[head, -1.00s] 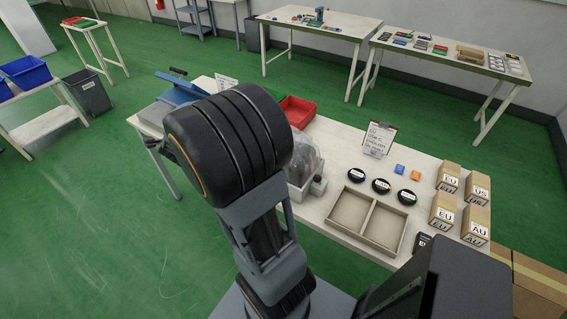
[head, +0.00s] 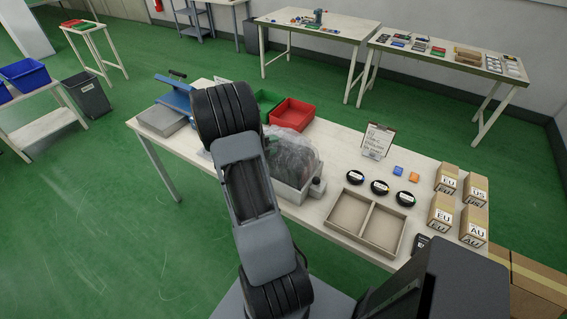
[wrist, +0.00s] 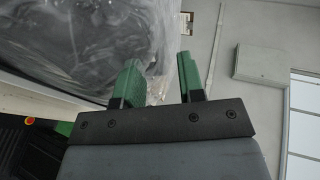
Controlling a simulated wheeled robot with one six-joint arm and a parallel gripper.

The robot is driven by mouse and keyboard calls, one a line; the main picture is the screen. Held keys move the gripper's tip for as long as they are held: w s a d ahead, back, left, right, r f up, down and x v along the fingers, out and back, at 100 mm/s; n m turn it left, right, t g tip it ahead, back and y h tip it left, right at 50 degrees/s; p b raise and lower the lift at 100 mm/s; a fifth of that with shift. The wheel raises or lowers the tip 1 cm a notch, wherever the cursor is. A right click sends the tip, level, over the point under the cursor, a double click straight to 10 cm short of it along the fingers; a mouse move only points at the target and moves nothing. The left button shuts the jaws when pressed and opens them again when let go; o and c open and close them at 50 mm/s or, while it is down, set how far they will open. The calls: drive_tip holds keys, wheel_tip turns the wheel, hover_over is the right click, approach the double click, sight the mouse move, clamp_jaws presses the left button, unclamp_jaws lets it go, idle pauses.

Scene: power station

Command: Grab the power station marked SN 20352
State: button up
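No label reading SN 20352 is legible in either view, so I cannot tell which thing is the power station. My gripper (wrist: 160,74) shows in the wrist view with its two green fingers apart and nothing between them. In the head view my arm hides it. A clear plastic bag (wrist: 85,45) with dark contents fills the upper left of the wrist view, close to the left finger. A clear bag also shows in the head view (head: 288,153), in a grey bin (head: 292,192) just right of my arm.
The white workbench (head: 335,165) also holds a red tray (head: 292,114), a divided tray (head: 348,213), black labelled discs (head: 380,187), a sign (head: 377,140) and cartons (head: 441,212) at the right. A blue device (head: 178,95) stands at the left. Green floor surrounds the bench.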

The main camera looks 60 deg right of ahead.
sight(284, 140)
drive_tip(key=shift+p+x, duration=0.95)
drive_tip(key=shift+x, duration=2)
drive_tip(key=shift+c, duration=0.3)
clamp_jaws()
drive_tip(key=shift+f, duration=0.1)
drive_tip(key=shift+r, duration=0.2)
